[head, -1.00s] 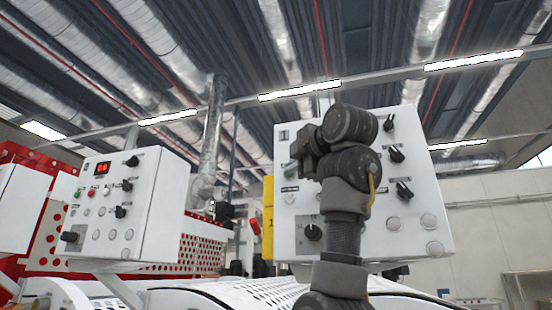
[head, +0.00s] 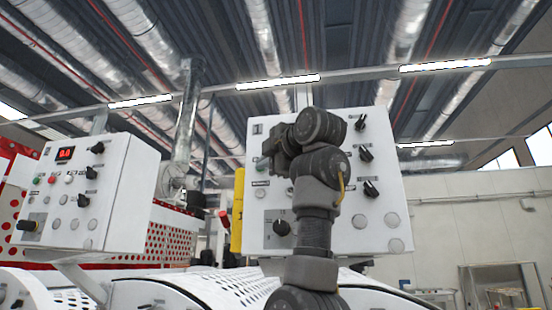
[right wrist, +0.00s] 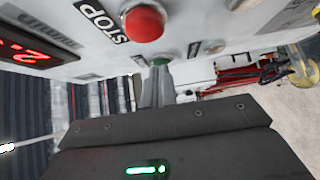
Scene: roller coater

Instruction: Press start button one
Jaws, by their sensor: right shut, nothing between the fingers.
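A white control panel marked 1 (head: 380,228) stands right of centre in the head view, partly hidden by my right arm. My right gripper (head: 268,153) is at the panel's upper left, pointing at its face. In the right wrist view, its shut, empty fingers (right wrist: 157,84) point at a green button (right wrist: 161,61). The fingertips overlap the button's lower edge; I cannot tell whether they press it. The red stop button (right wrist: 143,23) with its STOP label sits beside the green one. My left gripper is not in view.
The panel also carries a red-digit display (right wrist: 24,52), black knobs (head: 366,153) and round pale buttons (head: 391,220). A second white panel (head: 113,190) with its own display stands at the left. Perforated white machine covers (head: 225,288) lie below.

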